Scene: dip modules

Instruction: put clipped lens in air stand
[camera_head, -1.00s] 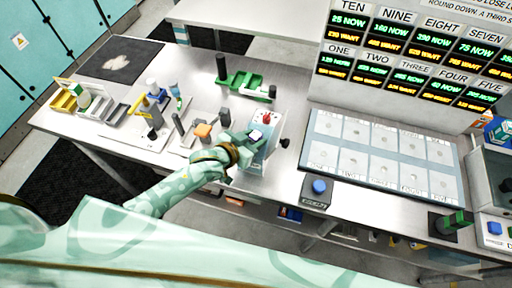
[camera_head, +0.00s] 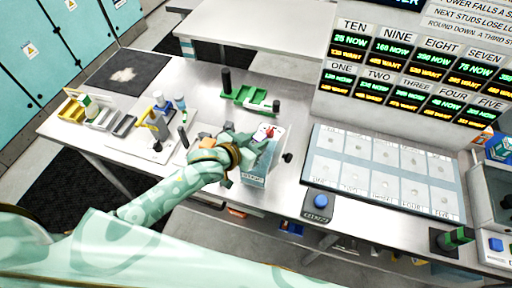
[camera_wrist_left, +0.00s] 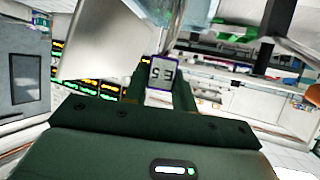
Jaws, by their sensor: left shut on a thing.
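My left gripper (camera_head: 252,142) is over the top of a pale, labelled box stand (camera_head: 254,181) near the table's front edge. In the left wrist view, the dark green fingers are closed around a small white, purple-edged piece (camera_wrist_left: 162,73) with dark digits. I cannot tell whether this piece is part of the clipped lens. A red part (camera_head: 269,131) shows beside the fingertips, on or just above the box. The gripper hides part of the box top. I cannot tell for sure which item is the air stand. My right gripper is not in view.
A green tray (camera_head: 245,97) with dark posts stands behind the gripper. A stand with blue-capped bottles (camera_head: 158,99) and a yellow-and-grey bin row (camera_head: 100,116) are to the left. A blue button (camera_head: 321,201) and a pale sorting board (camera_head: 380,175) are to the right.

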